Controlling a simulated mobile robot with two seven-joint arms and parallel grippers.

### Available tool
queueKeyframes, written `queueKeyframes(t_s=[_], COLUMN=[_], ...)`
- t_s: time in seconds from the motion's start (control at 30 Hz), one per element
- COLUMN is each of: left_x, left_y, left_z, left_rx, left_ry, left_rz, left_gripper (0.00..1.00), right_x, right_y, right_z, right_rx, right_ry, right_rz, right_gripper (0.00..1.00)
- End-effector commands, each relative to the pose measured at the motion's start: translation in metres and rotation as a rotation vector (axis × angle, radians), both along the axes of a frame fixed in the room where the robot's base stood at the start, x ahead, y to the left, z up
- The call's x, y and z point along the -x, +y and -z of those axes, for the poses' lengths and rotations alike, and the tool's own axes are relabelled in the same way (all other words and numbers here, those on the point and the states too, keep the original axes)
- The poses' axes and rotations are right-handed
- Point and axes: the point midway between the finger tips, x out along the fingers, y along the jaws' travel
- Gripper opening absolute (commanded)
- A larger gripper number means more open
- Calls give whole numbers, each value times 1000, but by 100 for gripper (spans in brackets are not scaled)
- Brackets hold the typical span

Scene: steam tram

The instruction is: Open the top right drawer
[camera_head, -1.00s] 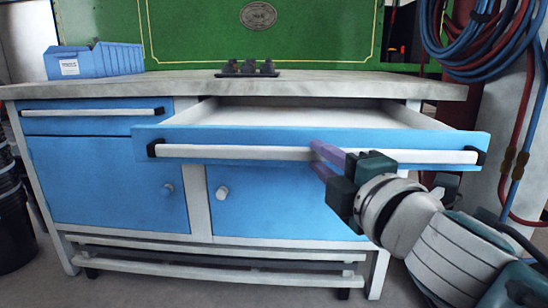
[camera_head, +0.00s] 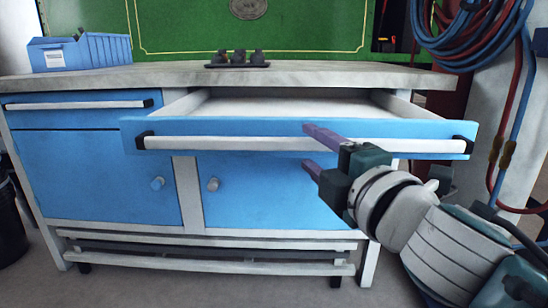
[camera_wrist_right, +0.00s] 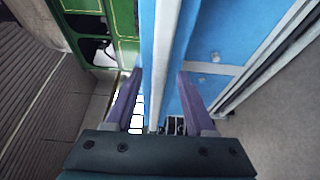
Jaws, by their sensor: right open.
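The top right drawer (camera_head: 250,129) has a blue front and is pulled well out of the workbench; its pale inside shows. Its long white handle bar (camera_head: 240,144) has black end caps. My right gripper (camera_head: 308,146) is open at the right half of the drawer front, one purple finger above the handle and one below. In the right wrist view, the handle bar (camera_wrist_right: 165,60) runs between the two spread fingers (camera_wrist_right: 158,100), without being clamped. My left gripper is not in view.
The worktop (camera_head: 150,75) carries a blue bin (camera_head: 80,54) at left and a small dark rack (camera_head: 238,60). A shut drawer (camera_head: 70,111) is at left, with cupboard doors below. Hoses (camera_head: 460,40) hang at right. The floor in front is clear.

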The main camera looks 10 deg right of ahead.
Motion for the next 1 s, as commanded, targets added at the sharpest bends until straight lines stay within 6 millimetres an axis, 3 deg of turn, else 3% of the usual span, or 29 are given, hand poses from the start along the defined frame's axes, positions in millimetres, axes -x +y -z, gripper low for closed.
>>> queueKeyframes(t_s=[0.3, 0.5, 1.0], left_x=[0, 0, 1], left_y=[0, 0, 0], left_z=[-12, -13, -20], left_rx=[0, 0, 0], left_ry=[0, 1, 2], left_rz=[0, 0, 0], left_gripper=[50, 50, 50], right_x=[58, 83, 90], right_y=[-6, -10, -12], right_z=[0, 0, -7], right_rx=[-1, -2, -11], right_ry=[4, 2, 6], right_rz=[0, 1, 10], right_gripper=[55, 55, 55])
